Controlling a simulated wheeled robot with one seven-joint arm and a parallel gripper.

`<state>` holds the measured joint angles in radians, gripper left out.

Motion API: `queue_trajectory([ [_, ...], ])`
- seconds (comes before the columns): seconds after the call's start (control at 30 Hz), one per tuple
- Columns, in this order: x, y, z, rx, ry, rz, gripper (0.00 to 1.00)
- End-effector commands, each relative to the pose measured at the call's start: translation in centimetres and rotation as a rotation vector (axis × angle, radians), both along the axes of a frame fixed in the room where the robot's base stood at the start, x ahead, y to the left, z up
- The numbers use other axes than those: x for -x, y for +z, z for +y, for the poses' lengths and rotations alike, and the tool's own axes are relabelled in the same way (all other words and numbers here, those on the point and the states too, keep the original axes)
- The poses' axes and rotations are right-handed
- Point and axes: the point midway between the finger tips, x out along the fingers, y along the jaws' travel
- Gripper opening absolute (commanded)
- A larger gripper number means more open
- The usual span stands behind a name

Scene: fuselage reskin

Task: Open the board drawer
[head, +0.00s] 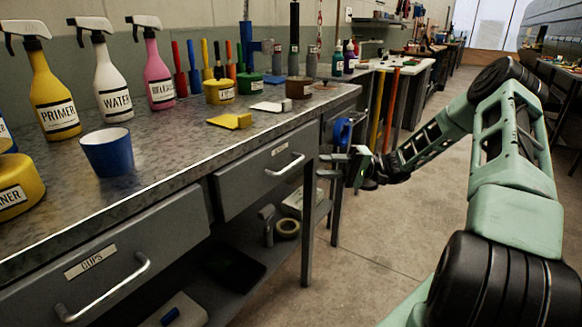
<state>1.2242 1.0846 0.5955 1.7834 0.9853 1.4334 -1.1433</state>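Two grey drawers sit under the metal bench top in the head view. The nearer drawer (115,245) has a label reading "CUPS" and a silver bar handle (103,290). The farther drawer (252,180) has a small label (279,149) that is too small to read, and a silver bar handle (285,165). Both drawers look shut. No label that I can read says "board". My gripper (328,166) is to the right of the farther drawer's handle, apart from it, with its fingers pointing left. The fingers are spread and nothing shows between them.
The concrete floor (390,240) is clear right of the bench.

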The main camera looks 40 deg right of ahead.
Motion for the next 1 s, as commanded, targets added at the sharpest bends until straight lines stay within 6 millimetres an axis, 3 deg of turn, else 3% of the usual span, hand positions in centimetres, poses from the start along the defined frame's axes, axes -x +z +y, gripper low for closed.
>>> queue_trajectory([
  [0.2,-1.8,0.6,4.3,-0.001,0.004,0.002,0.32],
  [0.43,-3.4,1.0,7.7,0.001,0.003,0.002,0.32],
  [0.63,-4.0,1.3,9.0,0.0,0.002,0.002,0.32],
  [0.93,-4.1,1.3,9.1,0.0,0.001,0.002,0.32],
  [1.0,-4.1,1.3,9.1,0.0,0.001,0.002,0.16],
])
